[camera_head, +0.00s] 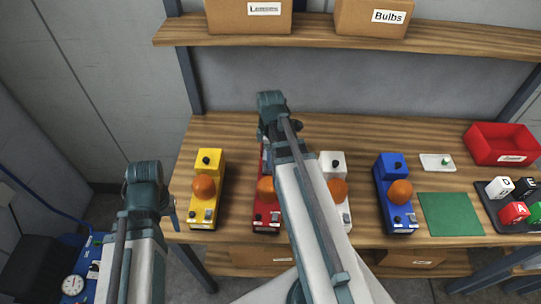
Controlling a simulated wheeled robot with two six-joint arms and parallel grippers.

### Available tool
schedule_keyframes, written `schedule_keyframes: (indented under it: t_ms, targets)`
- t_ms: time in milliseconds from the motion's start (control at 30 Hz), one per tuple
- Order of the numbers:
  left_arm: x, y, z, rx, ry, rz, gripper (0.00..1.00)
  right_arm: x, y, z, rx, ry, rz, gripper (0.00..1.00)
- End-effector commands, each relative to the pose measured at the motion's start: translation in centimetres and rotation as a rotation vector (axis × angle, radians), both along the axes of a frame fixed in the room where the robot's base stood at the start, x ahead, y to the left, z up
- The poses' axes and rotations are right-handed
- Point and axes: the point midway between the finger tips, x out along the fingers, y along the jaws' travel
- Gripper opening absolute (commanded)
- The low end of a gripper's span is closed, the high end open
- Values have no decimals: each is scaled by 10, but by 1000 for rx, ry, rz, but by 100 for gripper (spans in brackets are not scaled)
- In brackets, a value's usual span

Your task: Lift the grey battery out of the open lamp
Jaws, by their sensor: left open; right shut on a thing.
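Four lamps with orange domes stand in a row on the wooden table: a yellow lamp (208,164), a red lamp (268,217), a white lamp (332,160) and a blue lamp (391,170). My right arm crosses the red and white lamps and hides parts of both. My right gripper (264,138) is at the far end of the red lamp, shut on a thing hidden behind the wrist. I cannot make out the grey battery or tell which lamp is open. My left gripper (172,212) is open and empty at the table's left edge, beside the yellow lamp.
A green mat (450,214), a white plate (437,162), a red bin (500,147) and a dark tray (487,203) with coloured blocks lie at right. Cardboard boxes stand on the shelf (225,36) above. A blue machine (74,283) with a gauge stands at lower left.

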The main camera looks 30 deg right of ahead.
Motion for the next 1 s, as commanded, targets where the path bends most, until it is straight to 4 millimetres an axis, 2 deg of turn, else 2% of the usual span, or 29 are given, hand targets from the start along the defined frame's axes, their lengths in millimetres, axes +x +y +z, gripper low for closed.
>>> schedule_keyframes:
  t_ms: [33,333,1000]
  targets:
    - [0,0,16,0,0,0,50,0,0,16,0,0,0,0]
    - [0,0,57,-1,0,4,50,0,0,57,0,0,0,0]
    - [0,0,71,-2,0,7,50,0,0,70,0,0,0,0]
